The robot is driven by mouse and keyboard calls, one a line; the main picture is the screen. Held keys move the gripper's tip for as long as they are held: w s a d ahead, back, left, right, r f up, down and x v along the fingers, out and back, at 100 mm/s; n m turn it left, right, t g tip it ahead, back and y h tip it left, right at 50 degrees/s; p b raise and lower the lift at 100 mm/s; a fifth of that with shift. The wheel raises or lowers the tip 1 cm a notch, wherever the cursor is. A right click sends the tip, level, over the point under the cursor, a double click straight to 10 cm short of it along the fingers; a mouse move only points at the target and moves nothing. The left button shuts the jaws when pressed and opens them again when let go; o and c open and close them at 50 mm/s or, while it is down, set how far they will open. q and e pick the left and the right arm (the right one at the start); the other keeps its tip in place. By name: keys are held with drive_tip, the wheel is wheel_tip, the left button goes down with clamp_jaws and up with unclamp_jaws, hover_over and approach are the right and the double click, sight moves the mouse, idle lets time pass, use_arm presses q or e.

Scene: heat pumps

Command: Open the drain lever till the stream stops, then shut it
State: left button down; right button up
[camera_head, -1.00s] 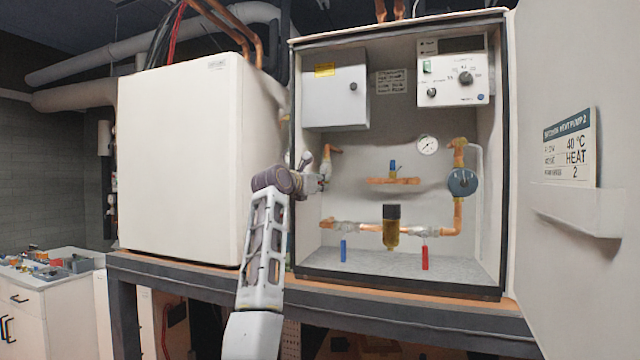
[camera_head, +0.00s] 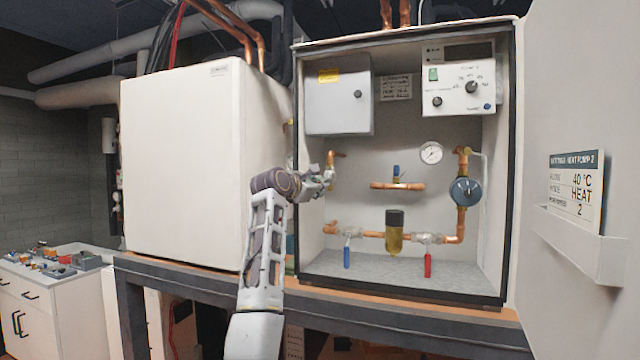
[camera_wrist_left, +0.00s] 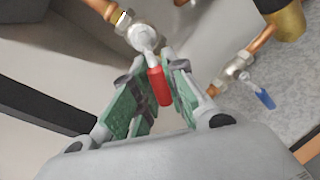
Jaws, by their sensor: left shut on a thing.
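My left gripper (camera_head: 328,178) is at the left inside of the open heat pump cabinet, by the upper-left copper pipe stub (camera_head: 334,156). In the left wrist view, a red lever (camera_wrist_left: 159,87) hangs from a metal valve (camera_wrist_left: 142,38) between the green finger pads. The gripper (camera_wrist_left: 156,95) is shut on this lever, which I take for the drain lever. In the head view the gripper hides the lever. I can make out no stream of water in either view. My right gripper is not in view.
A blue lever (camera_head: 347,257) and another red lever (camera_head: 427,265) hang from the lower pipe, beside a sight glass (camera_head: 395,232). A gauge (camera_head: 431,153) and a round blue pump (camera_head: 465,191) are at the right. The open door (camera_head: 570,90) bounds the right side.

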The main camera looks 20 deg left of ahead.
use_arm(q)
drive_tip(key=shift+a+r+m+p, duration=0.2)
drive_tip(key=shift+r+m+p, duration=0.1)
drive_tip(key=shift+m+p, duration=0.3)
drive_tip(key=shift+a+r+m+y+p, duration=0.3)
drive_tip(key=shift+m+y+p, duration=0.1)
drive_tip(key=shift+m+p, duration=0.5)
drive_tip(key=shift+a+r+m+g+y+p, duration=0.2)
drive_tip(key=shift+r+m+g+y+p, duration=0.15)
drive_tip(key=shift+m+p, duration=0.6)
drive_tip(key=m+p, duration=0.1)
drive_tip(key=r+m+p, duration=0.1)
drive_tip(key=shift+a+m+y, duration=0.15)
drive_tip(key=shift+m+y, duration=0.1)
drive_tip(key=shift+m, duration=0.1)
drive_tip(key=shift+r+m+y+p, duration=0.35)
drive_tip(key=shift+m+p, duration=0.2)
drive_tip(key=shift+m, duration=0.45)
drive_tip(key=c, duration=1.4)
unclamp_jaws()
drive_tip(key=shift+c, duration=0.2)
drive_tip(key=shift+s, duration=0.15)
